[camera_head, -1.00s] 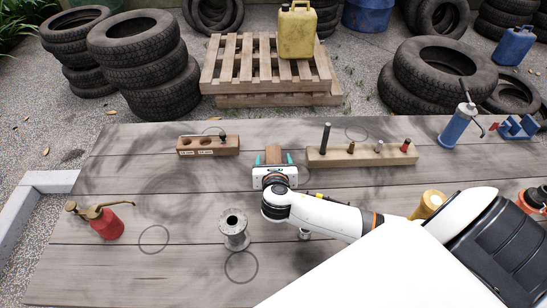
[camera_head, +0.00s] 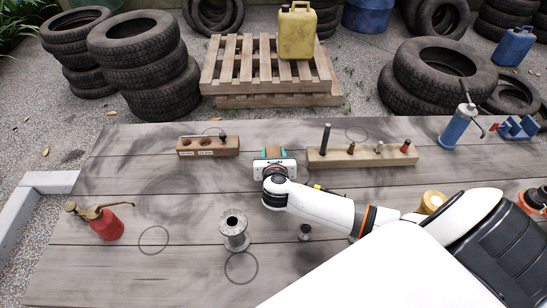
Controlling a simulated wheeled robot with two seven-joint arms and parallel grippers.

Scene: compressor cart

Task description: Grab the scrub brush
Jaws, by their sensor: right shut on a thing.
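The scrub brush (camera_head: 273,151) shows as a small brown wooden block near the middle of the table, between the two wooden holders. My right gripper (camera_head: 274,155), with teal fingertips, is shut on it from the near side, one finger at each side. The white gripper body hides the brush's near part, and its bristles cannot be made out. I cannot tell whether the brush is clear of the table. My left gripper is not in view.
A holed wooden block (camera_head: 208,146) stands left of the brush; a long wooden holder (camera_head: 362,157) with upright pieces stands right. A metal spool (camera_head: 234,230), a red oil can (camera_head: 104,223) and a blue pump (camera_head: 458,127) stand on the table. The left middle is clear.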

